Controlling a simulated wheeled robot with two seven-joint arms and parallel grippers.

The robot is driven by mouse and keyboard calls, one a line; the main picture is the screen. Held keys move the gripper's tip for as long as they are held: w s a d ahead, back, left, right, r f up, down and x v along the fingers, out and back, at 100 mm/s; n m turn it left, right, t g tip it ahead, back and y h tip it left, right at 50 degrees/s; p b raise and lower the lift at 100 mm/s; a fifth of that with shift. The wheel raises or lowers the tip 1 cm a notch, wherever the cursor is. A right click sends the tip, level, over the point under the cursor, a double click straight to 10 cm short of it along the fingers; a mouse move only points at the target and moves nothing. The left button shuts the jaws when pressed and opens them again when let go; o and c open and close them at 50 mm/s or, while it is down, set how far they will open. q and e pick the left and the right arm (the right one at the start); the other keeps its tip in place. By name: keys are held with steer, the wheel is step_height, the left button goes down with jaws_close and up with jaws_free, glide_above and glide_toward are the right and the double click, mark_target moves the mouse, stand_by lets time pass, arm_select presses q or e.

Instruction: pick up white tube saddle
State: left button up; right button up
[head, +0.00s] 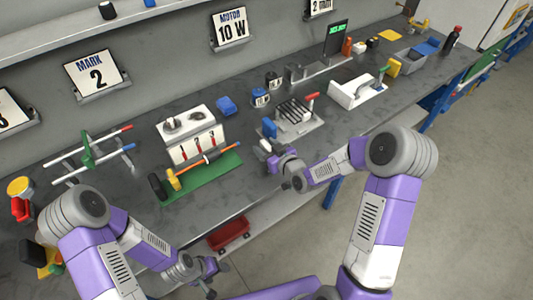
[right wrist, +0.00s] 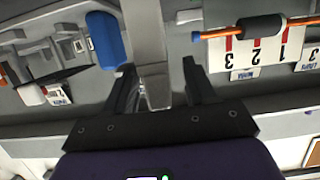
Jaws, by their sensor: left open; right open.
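A small white piece (head: 266,145), which looks like the white tube saddle, is on the bench at the tip of my right gripper (head: 279,160). In the right wrist view a pale block (right wrist: 151,50), seemingly this piece, reaches down between the two dark fingers of my right gripper (right wrist: 158,85). The fingers are open on either side of it. I cannot tell whether either finger touches it. My left gripper (head: 208,274) is open and empty, low in front of the bench and far from the piece.
A slotted fixture with a red handle (head: 297,116) is behind right. The 1-2-3 block (head: 195,148) and green base (head: 205,182) are left. A red bin (head: 229,234) is below.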

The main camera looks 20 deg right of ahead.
steer(key=shift+c, duration=0.3)
jaws_close()
